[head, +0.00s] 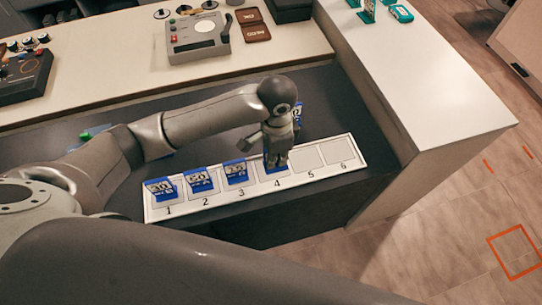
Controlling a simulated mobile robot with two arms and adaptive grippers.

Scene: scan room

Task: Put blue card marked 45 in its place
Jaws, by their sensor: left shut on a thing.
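A white strip (326,174) with slots numbered 1 to 6 lies on the dark lower counter. My left gripper (276,162) points down at slot 4, shut on a blue card (270,169) that is mostly hidden by the fingers. I cannot read its number. The card is at slot 4, but whether it touches the strip is unclear. Blue cards stand in slot 1 (161,188), slot 2 (199,180) and slot 3 (236,172). Slots 5 and 6 are empty. My right gripper is out of view.
A grey device (197,36) with a round dial and brown cards (255,32) stand on the raised pale counter behind. A dark control box (24,77) is at the left. A green object (94,132) lies behind my left arm. The pale side counter (430,90) borders the right.

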